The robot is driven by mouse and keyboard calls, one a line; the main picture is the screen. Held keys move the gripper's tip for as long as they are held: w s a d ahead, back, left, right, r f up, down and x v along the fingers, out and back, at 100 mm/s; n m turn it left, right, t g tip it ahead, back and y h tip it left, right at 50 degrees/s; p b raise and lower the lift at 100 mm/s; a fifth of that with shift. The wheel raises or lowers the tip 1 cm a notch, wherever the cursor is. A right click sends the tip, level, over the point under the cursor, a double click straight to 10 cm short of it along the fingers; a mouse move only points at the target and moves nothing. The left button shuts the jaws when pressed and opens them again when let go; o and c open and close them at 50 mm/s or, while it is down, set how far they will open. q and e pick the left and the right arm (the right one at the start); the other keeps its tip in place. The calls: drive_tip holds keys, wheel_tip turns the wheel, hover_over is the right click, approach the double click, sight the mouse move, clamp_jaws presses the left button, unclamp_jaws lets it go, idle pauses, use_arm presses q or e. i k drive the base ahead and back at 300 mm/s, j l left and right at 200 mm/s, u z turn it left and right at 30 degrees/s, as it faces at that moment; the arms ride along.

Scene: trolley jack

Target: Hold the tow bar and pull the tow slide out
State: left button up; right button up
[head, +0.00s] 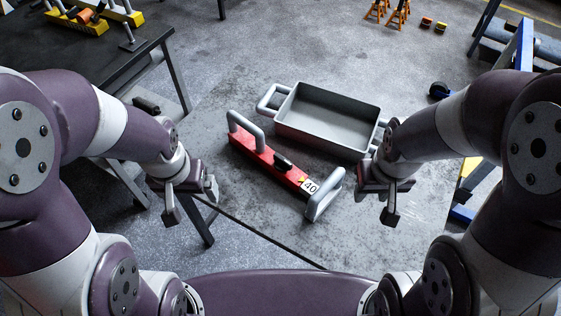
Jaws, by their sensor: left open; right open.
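A long red body (265,162) lies diagonally on the worn grey surface, with a black piece on top and a white label reading 40 at its near end. A grey bar handle (245,131) stands at its far left end. Another grey loop handle (325,196) is at its near right end. I cannot tell which handle is the tow bar; the slide looks flush with the body. My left gripper (191,203) is open and empty, left of the red body. My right gripper (378,198) is open and empty, right of the near handle, apart from it.
A grey tray (322,136) with side handles sits behind the red body; my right arm covers part of its right end. A dark table (120,62) stands at the left. Orange stands (399,17) are far back. A blue frame (524,45) is at the right.

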sight(319, 198)
drive_tip(key=j+z, duration=0.35)
drive_tip(key=k+j+z, duration=0.1)
drive_tip(key=j+z, duration=0.2)
drive_tip(key=j, duration=0.25)
drive_tip(key=k+j+z, duration=0.1)
drive_tip(key=j+z, duration=0.25)
drive_tip(key=k+j, duration=0.05)
